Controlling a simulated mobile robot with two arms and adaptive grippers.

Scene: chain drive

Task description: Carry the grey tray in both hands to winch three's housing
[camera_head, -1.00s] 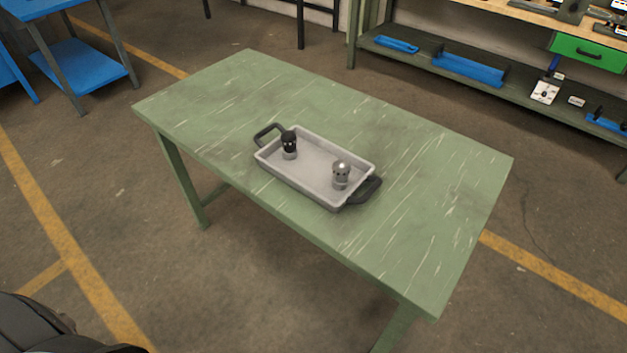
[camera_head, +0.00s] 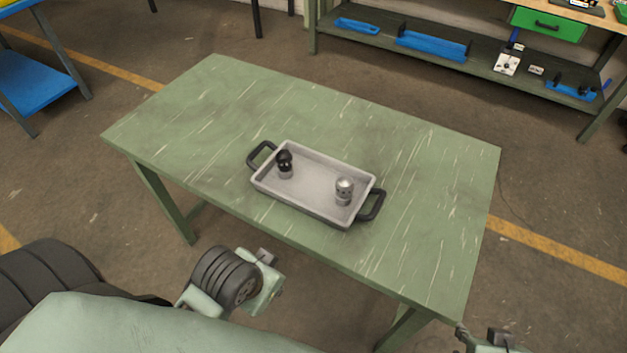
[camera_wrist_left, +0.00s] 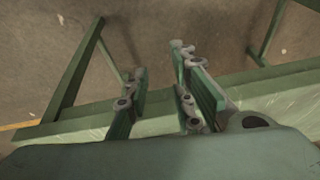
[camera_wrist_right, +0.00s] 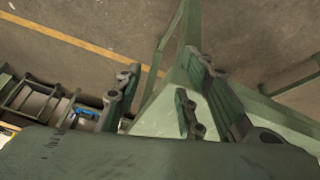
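The grey tray (camera_head: 322,168) lies on the green table (camera_head: 400,135), near its front edge. It has a black handle at its left end (camera_head: 259,154) and another at its right end (camera_head: 373,206). Two small cylinders stand in it, one with a black top (camera_head: 284,164) and one silver (camera_head: 344,191). My left gripper (camera_head: 268,272) is in front of the table, short of the tray; its fingers are apart and empty in the left wrist view (camera_wrist_left: 160,95). My right gripper (camera_head: 490,340) shows at the bottom edge; its fingers are apart and empty in the right wrist view (camera_wrist_right: 155,100).
A workbench with a green drawer (camera_head: 548,24) and blue trays (camera_head: 432,45) on its lower shelf stands at the back right. A blue shelf unit (camera_head: 38,82) is at the far left. The tabletop around the tray is clear.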

